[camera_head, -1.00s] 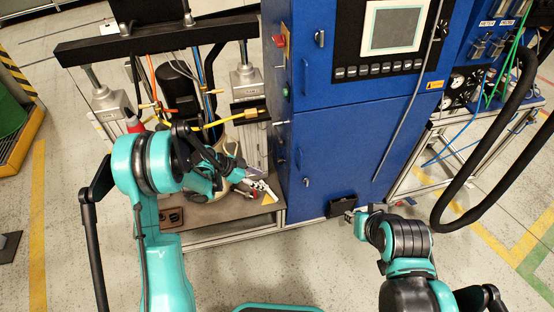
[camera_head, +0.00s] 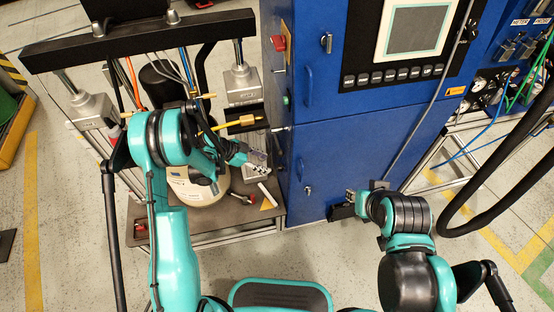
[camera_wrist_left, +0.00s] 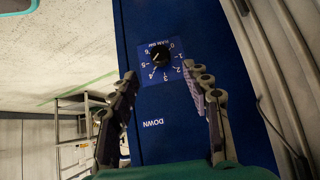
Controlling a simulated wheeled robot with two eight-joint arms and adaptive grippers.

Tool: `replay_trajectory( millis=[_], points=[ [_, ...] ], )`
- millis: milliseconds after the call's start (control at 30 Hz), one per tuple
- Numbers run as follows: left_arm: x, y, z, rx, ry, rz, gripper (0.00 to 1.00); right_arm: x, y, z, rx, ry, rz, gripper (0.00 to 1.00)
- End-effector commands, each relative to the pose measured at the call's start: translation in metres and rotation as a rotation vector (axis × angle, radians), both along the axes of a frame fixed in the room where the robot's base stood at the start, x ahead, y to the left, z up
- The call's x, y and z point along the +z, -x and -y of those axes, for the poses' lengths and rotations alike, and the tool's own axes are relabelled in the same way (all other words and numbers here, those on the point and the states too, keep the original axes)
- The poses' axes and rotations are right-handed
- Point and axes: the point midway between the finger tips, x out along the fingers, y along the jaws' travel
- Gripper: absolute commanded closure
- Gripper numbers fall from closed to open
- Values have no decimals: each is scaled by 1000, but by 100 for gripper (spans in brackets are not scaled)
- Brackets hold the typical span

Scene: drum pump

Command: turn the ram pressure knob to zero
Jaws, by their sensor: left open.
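The ram pressure knob (camera_wrist_left: 161,57) is a small black dial on a blue label with a numbered scale, set on a narrow blue panel in the left wrist view. Its exact pointer reading is too small to tell. My left gripper (camera_wrist_left: 160,75) is open, one finger at each side of the panel, with the knob ahead between the fingertips and apart from them. In the head view my left gripper (camera_head: 257,160) is left of the blue cabinet (camera_head: 345,140); I cannot make out the knob there. My right gripper (camera_head: 352,199) is low by the cabinet front; its jaws are unclear.
The word DOWN is printed below the knob's label. In the head view a drum (camera_head: 197,187) stands on the press base beside my left arm. A yellow-handled part (camera_head: 240,124) is near the left gripper. Thick black hoses (camera_head: 500,165) hang at the right.

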Motion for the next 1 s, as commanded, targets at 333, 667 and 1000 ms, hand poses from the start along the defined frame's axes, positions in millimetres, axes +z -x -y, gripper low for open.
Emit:
replay_trajectory(
  millis=[333,667,1000],
  points=[
    [-35,-11,31,-4,0,1,52,-20,0,0,0,0,0,70],
    [-55,-19,51,-1,0,1,52,-30,0,0,0,0,0,70],
    [-55,-19,52,0,0,0,78,-29,0,0,0,0,0,70]
  ],
)
